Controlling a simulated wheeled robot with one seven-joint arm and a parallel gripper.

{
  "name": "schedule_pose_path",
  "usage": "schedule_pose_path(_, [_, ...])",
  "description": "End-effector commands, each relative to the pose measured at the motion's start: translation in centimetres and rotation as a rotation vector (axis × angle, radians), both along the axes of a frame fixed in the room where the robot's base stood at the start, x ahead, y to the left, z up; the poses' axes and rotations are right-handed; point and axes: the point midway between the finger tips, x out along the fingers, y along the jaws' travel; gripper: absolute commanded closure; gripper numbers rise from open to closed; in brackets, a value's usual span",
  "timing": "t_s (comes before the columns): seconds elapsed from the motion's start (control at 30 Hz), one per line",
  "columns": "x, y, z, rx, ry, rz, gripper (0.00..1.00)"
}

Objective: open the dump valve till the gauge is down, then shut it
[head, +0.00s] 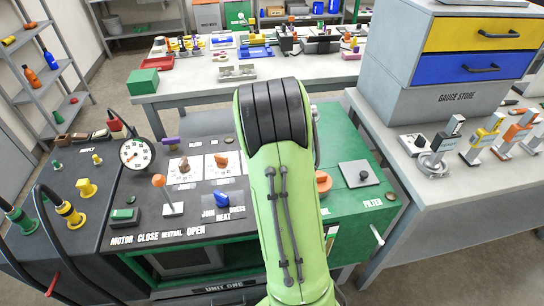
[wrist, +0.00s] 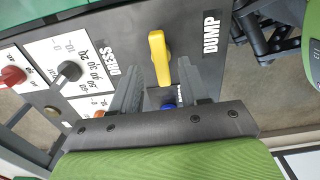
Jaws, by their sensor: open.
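The dump valve's yellow lever (wrist: 158,58) shows in the wrist view on the dark panel, beside the DUMP label. My gripper (wrist: 157,68) is open, one finger on each side of the lever's near part. I cannot tell whether either finger touches it. In the head view my green arm hides the valve and my gripper. The round white gauge (head: 137,153) stands at the left of the cart top; its needle is too small to read surely.
An orange-knobbed lever (head: 159,182), a blue selector (head: 222,199) and a green button box (head: 124,217) are on the cart top. In the wrist view a black knob (wrist: 69,71) and a red knob (wrist: 12,76) are left of the lever. A grey bench (head: 440,190) stands at right.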

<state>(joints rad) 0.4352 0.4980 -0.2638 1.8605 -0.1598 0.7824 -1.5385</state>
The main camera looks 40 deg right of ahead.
Motion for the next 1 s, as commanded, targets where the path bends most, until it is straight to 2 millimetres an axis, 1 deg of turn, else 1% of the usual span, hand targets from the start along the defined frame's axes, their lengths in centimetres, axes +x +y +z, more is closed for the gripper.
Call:
schedule_pose_path(0.03, [0.1, -0.1, 2.1, -0.004, -0.006, 0.0, 0.55])
schedule_pose_path(0.1, [0.1, -0.1, 4.2, -0.004, -0.007, 0.0, 0.55])
schedule_pose_path(0.3, [0.0, -0.2, 9.7, -0.003, -0.005, 0.0, 0.55])
schedule_pose_path(0.4, [0.0, -0.2, 11.7, -0.003, -0.004, 0.0, 0.55])
schedule_pose_path(0.5, [-0.1, -0.3, 12.8, -0.002, -0.003, -0.001, 0.55])
schedule_pose_path(0.57, [-0.1, -0.3, 13.1, -0.001, -0.002, -0.002, 0.55])
schedule_pose_path(1.0, [-0.1, -0.2, 13.0, -0.001, -0.001, -0.001, 0.55])
